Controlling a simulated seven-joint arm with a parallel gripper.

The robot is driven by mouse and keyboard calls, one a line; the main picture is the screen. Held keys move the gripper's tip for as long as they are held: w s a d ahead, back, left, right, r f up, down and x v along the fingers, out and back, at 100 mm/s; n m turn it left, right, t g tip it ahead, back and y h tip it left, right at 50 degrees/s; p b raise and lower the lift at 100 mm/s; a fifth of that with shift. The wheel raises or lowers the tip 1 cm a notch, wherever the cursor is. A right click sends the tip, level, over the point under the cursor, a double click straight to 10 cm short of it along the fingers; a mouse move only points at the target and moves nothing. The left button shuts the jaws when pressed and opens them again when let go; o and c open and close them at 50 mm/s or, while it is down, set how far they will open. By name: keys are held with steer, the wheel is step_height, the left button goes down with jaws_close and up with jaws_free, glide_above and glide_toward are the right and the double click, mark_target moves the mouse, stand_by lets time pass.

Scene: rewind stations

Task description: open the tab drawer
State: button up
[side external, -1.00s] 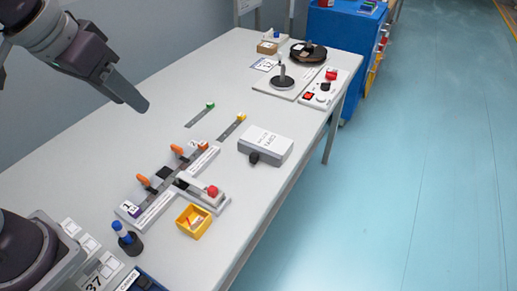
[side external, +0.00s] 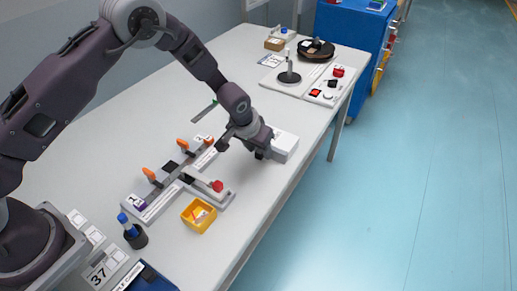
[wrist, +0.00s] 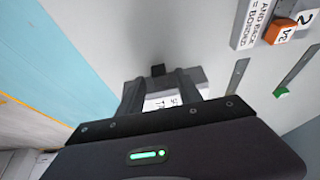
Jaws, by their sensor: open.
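The tab drawer is a light grey box (side external: 285,147) with a white label on top, near the table's right edge in the side view. My gripper (side external: 243,150) is down over its left side and hides much of it, including most of the front. In the wrist view the box (wrist: 203,74) shows behind and between my two dark fingers. Its small black knob (wrist: 158,70) sticks out just beyond the fingertips, roughly midway between them. My gripper (wrist: 157,82) is open, with nothing held. I cannot tell whether the fingers touch the box.
A yellow bin (side external: 199,215), a fixture with a red knob (side external: 217,186) and orange levers (side external: 149,174) stand left of the drawer. A blue-topped bottle (side external: 133,231) is nearer me. A turntable station (side external: 289,78) is at the back. The table's right edge is close.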

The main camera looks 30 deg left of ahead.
steer(key=shift+f, duration=0.2)
jaws_close()
stand_by(1.3)
